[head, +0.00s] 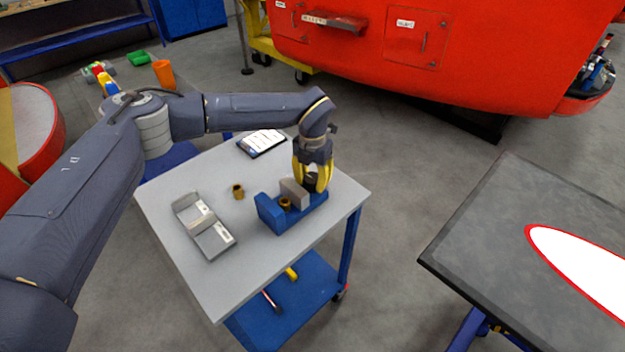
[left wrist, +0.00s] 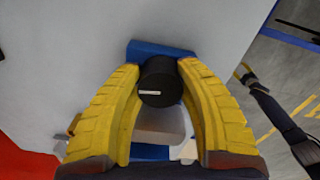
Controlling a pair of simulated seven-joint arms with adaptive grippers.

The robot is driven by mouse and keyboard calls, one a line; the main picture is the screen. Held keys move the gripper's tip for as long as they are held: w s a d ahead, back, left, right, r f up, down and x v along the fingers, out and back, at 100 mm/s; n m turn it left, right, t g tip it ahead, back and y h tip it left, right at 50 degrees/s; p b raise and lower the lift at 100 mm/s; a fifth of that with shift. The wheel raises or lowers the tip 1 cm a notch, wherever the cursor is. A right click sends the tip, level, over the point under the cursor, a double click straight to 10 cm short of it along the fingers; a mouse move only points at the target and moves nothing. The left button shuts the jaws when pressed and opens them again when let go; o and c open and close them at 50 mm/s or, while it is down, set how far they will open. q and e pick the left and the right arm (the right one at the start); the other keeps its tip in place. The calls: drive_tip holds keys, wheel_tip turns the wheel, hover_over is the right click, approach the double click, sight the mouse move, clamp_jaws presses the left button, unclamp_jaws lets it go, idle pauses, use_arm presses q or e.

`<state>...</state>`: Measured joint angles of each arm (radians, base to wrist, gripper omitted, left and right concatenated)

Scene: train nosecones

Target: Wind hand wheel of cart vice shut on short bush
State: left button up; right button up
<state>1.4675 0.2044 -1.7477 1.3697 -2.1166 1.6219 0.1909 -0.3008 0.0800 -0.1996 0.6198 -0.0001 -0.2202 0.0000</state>
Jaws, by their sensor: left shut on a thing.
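The cart vice, with a blue body (head: 268,214) and a grey moving jaw (head: 294,192), sits near the right front edge of the cart top. A small brass bush (head: 285,203) sits between its jaws; I cannot tell whether both jaws touch it. My left gripper (head: 314,185) points down at the vice's right end. In the left wrist view its yellow fingers are shut on the black hand wheel (left wrist: 162,85), which has a white mark. The grey jaw (left wrist: 160,124) shows behind it; the bush is hidden there.
Another brass bush (head: 238,191) stands on the grey cart top (head: 185,270), left of the vice. A grey tray-like case (head: 208,232) lies farther left, and a clipboard (head: 262,142) lies at the back. A dark table (head: 480,240) stands apart at right.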

use_arm(q)
drive_tip(key=shift+c, duration=1.4)
drive_tip(key=shift+m, duration=0.4)
drive_tip(key=m, duration=0.3)
drive_tip(key=shift+r+m, duration=0.1)
drive_tip(key=shift+m, duration=0.2)
drive_tip(key=shift+c, duration=0.2)
drive_tip(key=m, duration=0.4)
drive_tip(key=shift+d, duration=0.1)
drive_tip(key=shift+s+m, duration=0.1)
drive_tip(key=shift+m, duration=1.8)
drive_tip(key=shift+d, duration=0.1)
drive_tip(key=o, duration=1.3)
